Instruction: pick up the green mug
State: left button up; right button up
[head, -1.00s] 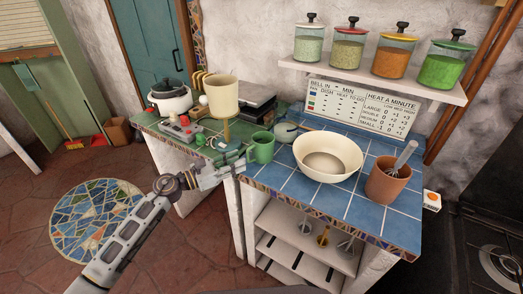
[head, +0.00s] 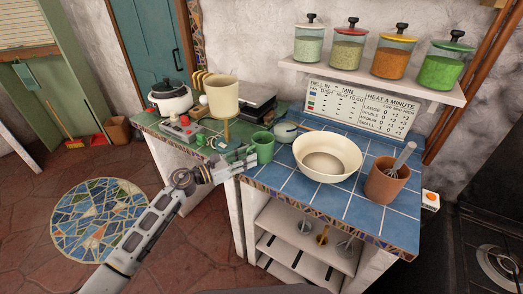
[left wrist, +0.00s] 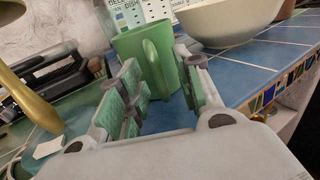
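The green mug (head: 264,146) stands upright on the blue-tiled counter, left of the cream bowl, in the head view. In the left wrist view the mug (left wrist: 133,46) is straight ahead, with its handle turned toward my gripper. My left gripper (head: 246,156) is just left of the mug at counter height. Its green-padded fingers (left wrist: 158,80) are spread apart in the left wrist view, and the handle shows in the gap between them. I cannot tell whether a finger touches the mug. My right gripper is not in view.
The cream bowl (head: 340,172) stands close right of the mug, with a terracotta pot (head: 384,184) holding a whisk beyond. A glass jar (head: 285,132) sits behind the mug. A cream vessel on a brass-coloured stand (head: 223,97) rises left of it. The tiled front edge (head: 300,208) is near.

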pick_arm(q)
jog(key=shift+w+d, duration=0.2)
jog(key=shift+d, duration=0.1)
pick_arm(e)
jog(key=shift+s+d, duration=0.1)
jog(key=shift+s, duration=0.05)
pick_arm(q)
jog(key=c, duration=0.4)
grip_shut()
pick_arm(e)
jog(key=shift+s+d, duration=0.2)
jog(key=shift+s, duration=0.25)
